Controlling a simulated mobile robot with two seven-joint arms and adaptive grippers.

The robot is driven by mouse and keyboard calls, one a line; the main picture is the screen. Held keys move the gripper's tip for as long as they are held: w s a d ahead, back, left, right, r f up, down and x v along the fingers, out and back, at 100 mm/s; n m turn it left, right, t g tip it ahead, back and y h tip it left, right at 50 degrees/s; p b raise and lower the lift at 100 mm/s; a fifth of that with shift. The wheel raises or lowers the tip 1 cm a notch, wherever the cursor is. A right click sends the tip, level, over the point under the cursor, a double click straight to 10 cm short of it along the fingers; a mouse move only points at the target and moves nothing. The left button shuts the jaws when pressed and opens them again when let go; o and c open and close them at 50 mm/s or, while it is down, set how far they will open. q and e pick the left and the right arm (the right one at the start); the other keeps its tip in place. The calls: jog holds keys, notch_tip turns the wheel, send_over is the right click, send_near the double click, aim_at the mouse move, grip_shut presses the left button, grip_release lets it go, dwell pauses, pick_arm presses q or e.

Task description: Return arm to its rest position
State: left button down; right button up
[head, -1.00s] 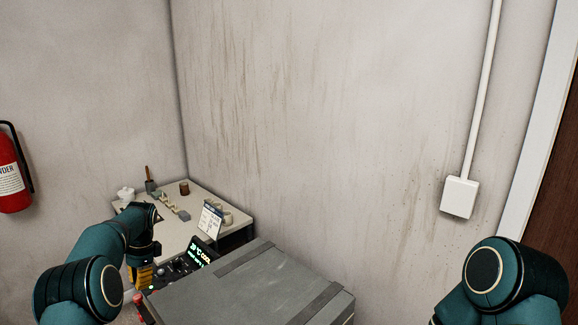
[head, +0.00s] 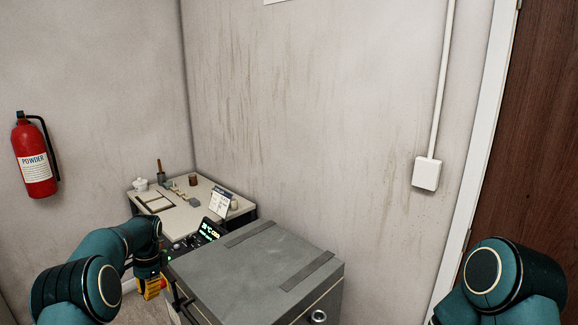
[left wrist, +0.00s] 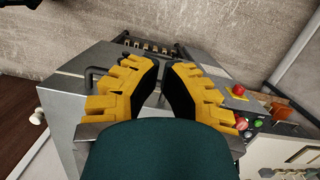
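My left arm comes in from the left in the head view, bent, with its yellow-fingered left gripper (head: 152,287) low beside the grey box-shaped machine (head: 255,268). In the left wrist view the two yellow fingers with black pads (left wrist: 163,66) stand apart with nothing between them. The machine's grey top and side show behind them. My right arm (head: 505,285) shows only as a teal joint at the lower right of the head view. The right gripper is out of view.
A table (head: 214,187) with small items and a card (head: 220,203) stands in the corner behind the machine. A lit display (head: 209,230) sits beside the machine. A red extinguisher (head: 35,165) hangs on the left wall. A brown door (head: 530,130) is at the right.

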pick_arm(q)
jog(key=s+d+f+n+t+h, duration=0.1)
jog(key=s+d+f, duration=0.2)
jog(key=d+f, duration=0.3)
jog(key=s+d+f+n+h+b, duration=0.1)
jog(key=s+d+f, duration=0.2)
jog(key=d+f, duration=0.3)
jog(key=s+d+f+n+t+h, duration=0.1)
jog(key=s+d+f+n, duration=0.1)
jog(key=d+f, duration=0.35)
jog(key=s+d+n, duration=0.2)
jog(key=s+d, duration=0.2)
jog(key=s, duration=0.3)
jog(key=s+d+f+n+t+h+b, duration=0.1)
jog(key=s+d+n, duration=0.1)
jog(key=s, duration=0.5)
jog(key=s+d+f+n+h, duration=0.1)
jog(key=s+d, duration=0.4)
jog(key=s, duration=0.2)
jog(key=shift+s+d+n+t, duration=0.3)
jog(key=shift+d+n, duration=0.05)
jog(key=shift+n, duration=0.05)
pick_arm(e)
notch_tip(320, 180, down, 3)
jog(key=shift+r, duration=0.1)
